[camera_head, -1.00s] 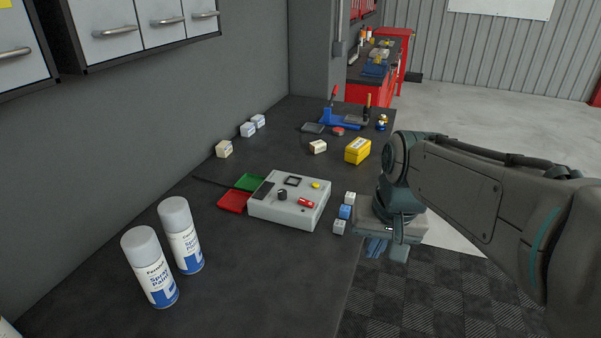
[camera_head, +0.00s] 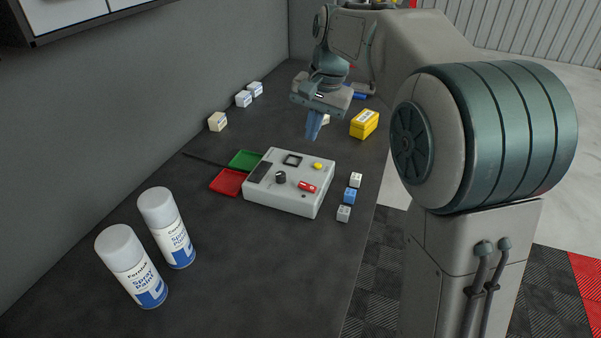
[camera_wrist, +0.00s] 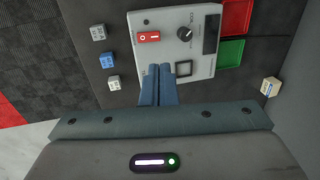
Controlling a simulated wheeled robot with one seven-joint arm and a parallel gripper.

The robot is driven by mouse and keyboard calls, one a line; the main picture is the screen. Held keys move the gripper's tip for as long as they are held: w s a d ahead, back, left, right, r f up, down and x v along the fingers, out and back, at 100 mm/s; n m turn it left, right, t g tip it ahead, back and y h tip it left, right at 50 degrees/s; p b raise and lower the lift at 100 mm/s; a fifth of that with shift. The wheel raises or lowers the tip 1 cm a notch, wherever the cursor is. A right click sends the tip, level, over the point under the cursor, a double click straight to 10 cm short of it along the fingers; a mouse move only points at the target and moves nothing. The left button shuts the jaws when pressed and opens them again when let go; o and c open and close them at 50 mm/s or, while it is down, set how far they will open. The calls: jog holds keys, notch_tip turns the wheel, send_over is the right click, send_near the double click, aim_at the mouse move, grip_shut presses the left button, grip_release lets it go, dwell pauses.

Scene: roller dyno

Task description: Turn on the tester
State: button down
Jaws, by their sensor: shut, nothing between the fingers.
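The tester (camera_head: 289,182) is a light grey box lying on the dark bench, with a black knob (camera_head: 281,177), a dark display, a yellow button (camera_head: 318,166), a black square socket and a red rocker switch (camera_head: 307,186). In the wrist view the tester (camera_wrist: 202,62) lies beyond my fingertips, and the red switch (camera_wrist: 149,37) shows a white mark at each end. My gripper (camera_head: 313,133) is shut and empty, pointing down above the tester's far edge. In the wrist view my gripper's blue fingers (camera_wrist: 158,72) are together and hide the yellow button.
A green tray (camera_head: 244,160) and a red tray (camera_head: 227,181) touch the tester's left side. Several small blocks (camera_head: 350,195) stand to its right. Two spray cans (camera_head: 166,228) stand at front left. A yellow box (camera_head: 364,124) sits behind.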

aim_at(299, 183)
jog(key=shift+f, duration=0.1)
jog(key=f, duration=0.4)
jog(key=a+f, duration=0.1)
jog(key=f, duration=0.4)
jog(key=w+a+f+p, duration=0.1)
jog(key=f, duration=0.3)
jog(key=shift+a+f, duration=0.25)
jog(key=shift+f, duration=0.05)
